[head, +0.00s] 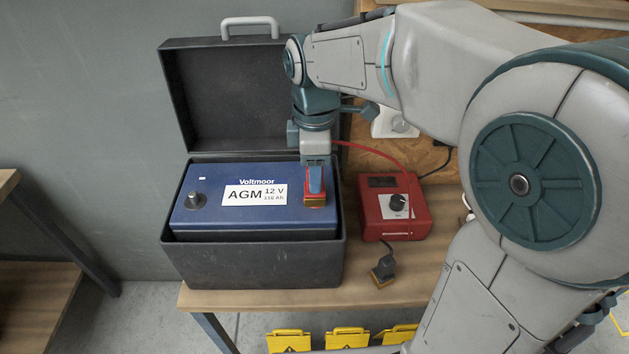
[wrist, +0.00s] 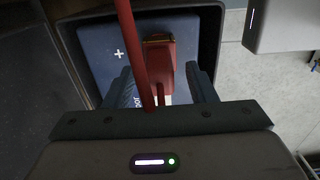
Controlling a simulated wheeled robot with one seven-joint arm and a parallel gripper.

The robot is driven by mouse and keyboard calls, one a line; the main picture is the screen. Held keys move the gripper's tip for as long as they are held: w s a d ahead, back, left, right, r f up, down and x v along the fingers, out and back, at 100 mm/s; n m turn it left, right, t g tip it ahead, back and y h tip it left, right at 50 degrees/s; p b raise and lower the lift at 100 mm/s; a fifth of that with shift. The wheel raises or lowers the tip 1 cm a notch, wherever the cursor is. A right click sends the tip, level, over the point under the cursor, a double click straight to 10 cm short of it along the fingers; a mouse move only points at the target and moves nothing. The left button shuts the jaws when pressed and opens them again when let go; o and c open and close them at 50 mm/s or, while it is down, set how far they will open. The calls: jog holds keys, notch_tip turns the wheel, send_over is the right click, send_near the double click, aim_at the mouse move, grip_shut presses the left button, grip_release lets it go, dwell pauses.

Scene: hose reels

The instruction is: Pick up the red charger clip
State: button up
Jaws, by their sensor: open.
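The red charger clip (head: 316,202) sits at the right end of the top of the blue battery (head: 250,218), where a terminal would be; the terminal itself is hidden. My gripper (head: 315,180) is directly above the clip, pointing down. In the wrist view the red clip (wrist: 160,58) lies between the two open fingers of my gripper (wrist: 163,82), with a gap visible near its sides. A red cable crosses in front of the clip in the wrist view and hides part of it.
The battery sits in an open black case (head: 250,262) with its lid raised behind. A red charger (head: 396,207) stands on the wooden table (head: 300,297) to the right. A dark clip (head: 384,268) lies near the table's front. Bare table remains around it.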

grip_shut()
jog(key=shift+r, duration=0.1)
